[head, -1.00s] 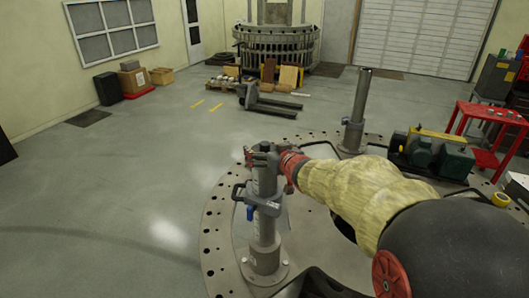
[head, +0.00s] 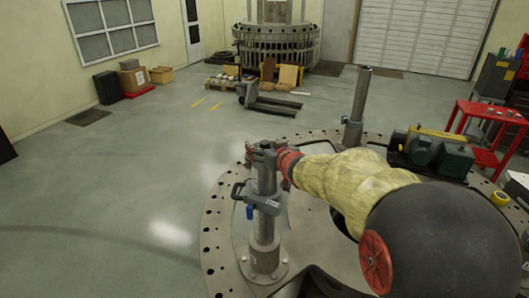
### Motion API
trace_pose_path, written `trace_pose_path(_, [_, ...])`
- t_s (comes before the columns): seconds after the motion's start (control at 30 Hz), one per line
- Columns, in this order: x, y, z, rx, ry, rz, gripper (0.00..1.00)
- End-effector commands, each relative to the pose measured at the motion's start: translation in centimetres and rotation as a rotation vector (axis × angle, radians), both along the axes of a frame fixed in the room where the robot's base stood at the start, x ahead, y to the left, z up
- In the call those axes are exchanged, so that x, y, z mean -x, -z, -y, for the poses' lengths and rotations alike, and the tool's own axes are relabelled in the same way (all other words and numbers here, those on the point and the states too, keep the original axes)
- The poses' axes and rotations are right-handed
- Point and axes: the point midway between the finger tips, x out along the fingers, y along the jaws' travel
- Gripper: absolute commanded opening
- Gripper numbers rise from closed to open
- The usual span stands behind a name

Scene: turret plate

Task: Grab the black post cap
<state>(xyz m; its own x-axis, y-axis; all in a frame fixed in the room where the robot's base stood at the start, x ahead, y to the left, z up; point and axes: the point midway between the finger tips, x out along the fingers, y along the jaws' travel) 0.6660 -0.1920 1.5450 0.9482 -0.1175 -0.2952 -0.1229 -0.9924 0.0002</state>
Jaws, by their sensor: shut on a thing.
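My gripper (head: 262,150) is at the top of the near grey post (head: 263,228), reached from the right by my arm in its tan sleeve. The fingers are closed around the post's top end. The black post cap is hardly distinguishable there, as the fingers cover it. The post stands upright on the round turret plate (head: 216,240). A clamp with a dark handle and a blue part (head: 250,212) sits on the post just below my gripper.
A second upright post (head: 357,110) stands farther back on the plate. A green motor unit (head: 432,152) is to its right, near a red cart (head: 490,130). A pallet jack (head: 265,100) stands behind.

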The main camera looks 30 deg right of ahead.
Motion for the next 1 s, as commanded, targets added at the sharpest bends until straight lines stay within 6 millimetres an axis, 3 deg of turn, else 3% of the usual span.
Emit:
trace_pose_path(0.4, [0.0,0.0,0.0,0.0,0.0,0.001,0.41])
trace_pose_path(0.77, [0.0,-0.6,0.0,0.001,0.0,0.001,0.41])
trace_pose_path(1.0, [0.3,-3.8,0.0,0.003,0.0,0.003,0.41])
